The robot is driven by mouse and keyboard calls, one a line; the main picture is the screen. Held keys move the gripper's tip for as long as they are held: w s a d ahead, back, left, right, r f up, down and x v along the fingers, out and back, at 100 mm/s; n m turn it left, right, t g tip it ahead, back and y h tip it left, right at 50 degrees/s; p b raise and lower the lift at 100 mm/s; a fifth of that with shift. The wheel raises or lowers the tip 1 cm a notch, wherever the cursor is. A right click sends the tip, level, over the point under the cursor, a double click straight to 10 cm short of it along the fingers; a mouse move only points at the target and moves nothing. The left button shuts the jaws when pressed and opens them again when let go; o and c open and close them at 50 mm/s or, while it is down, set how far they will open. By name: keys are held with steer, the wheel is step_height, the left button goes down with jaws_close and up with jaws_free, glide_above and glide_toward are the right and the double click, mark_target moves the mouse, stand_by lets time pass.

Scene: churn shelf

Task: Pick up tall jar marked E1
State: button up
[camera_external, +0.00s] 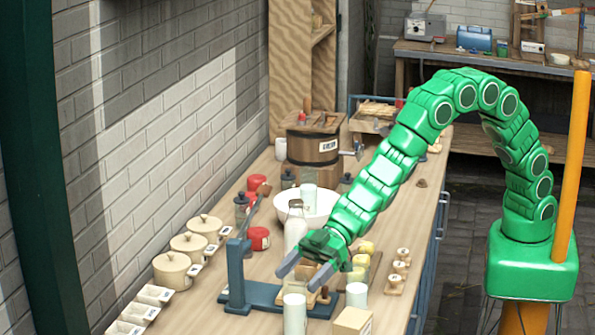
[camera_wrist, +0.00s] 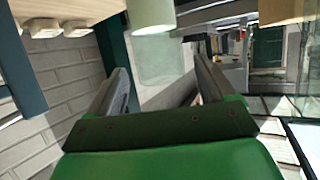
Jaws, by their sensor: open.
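I cannot read the mark E1 on any jar. A tall pale, whitish-green jar (camera_external: 294,316) stands at the near part of the bench, just below my gripper (camera_external: 301,278). A similar pale jar (camera_external: 356,296) stands to its right. My green gripper is open with its grey fingers apart, pointing down and to the left. In the wrist view a pale jar (camera_wrist: 160,52) shows beyond and between the open fingers (camera_wrist: 160,70), apart from them. I cannot tell which of the pale jars that is.
A milk bottle (camera_external: 295,228) stands close behind my gripper. A blue stand (camera_external: 237,275) with a lever is to its left. A white bowl (camera_external: 322,214) and wooden churn (camera_external: 314,146) stand further back.

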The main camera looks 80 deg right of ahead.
mark_target(288, 290)
steer(key=shift+x, duration=2.25)
steer(key=shift+s, duration=0.1)
steer(key=shift+c, duration=0.2)
jaws_close()
